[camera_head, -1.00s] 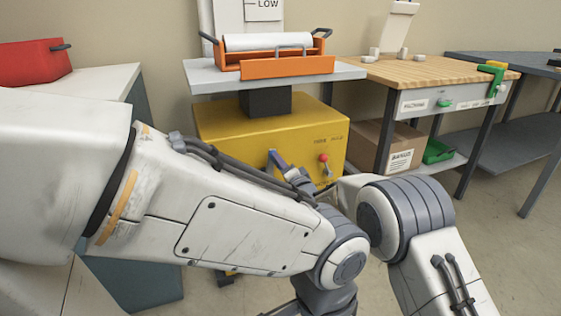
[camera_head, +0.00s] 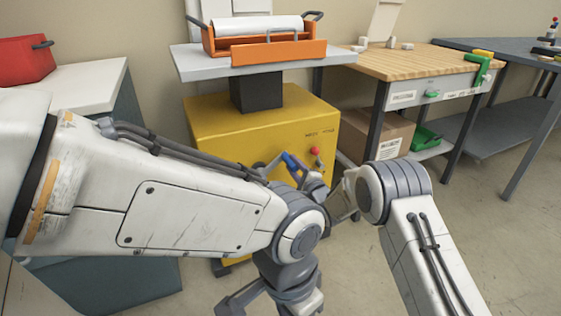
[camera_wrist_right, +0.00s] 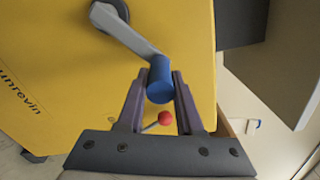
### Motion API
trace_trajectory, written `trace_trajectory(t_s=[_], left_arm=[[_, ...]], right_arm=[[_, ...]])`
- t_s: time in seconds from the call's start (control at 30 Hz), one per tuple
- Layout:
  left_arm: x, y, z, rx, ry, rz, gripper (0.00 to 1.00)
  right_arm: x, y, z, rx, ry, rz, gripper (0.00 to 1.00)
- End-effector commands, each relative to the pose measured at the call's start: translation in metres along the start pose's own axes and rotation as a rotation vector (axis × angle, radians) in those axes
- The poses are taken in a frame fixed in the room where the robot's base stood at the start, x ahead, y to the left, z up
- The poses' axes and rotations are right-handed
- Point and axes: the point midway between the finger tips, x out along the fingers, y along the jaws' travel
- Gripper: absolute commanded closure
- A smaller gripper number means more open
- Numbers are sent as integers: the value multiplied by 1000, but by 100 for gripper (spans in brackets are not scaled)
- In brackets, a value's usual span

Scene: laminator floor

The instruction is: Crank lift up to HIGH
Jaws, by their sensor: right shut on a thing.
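The lift has a yellow body (camera_head: 235,125), a dark column (camera_head: 256,92) and a grey platform (camera_head: 205,64) a short way above the body. A grey crank arm (camera_wrist_right: 130,35) runs from a round hub on the yellow face to a blue crank handle (camera_wrist_right: 160,78). My right gripper (camera_head: 297,168) is at the crank in the head view. In the right wrist view, its fingers (camera_wrist_right: 160,96) are shut on either side of the blue handle. My left gripper (camera_head: 250,299) is partly cut off at the bottom edge; its fingers are unclear.
A red-ball lever (camera_head: 315,151) is on the yellow face close to the crank. An orange laminator (camera_head: 280,53) stands on the platform. A wooden bench (camera_head: 400,62) stands right, with a cardboard box (camera_head: 385,135) under it.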

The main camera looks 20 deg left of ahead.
Motion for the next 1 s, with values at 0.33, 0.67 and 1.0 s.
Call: trace_trajectory(t_s=[0.33,0.67,1.0], left_arm=[[-2,0,0,0,0,0,53],[-1,0,0,0,0,0,53],[-2,0,0,0,0,0,53]], right_arm=[[-9,8,-18,-3,19,10,100],[-9,11,-18,-3,19,15,100],[-8,7,-17,-4,16,6,36]])
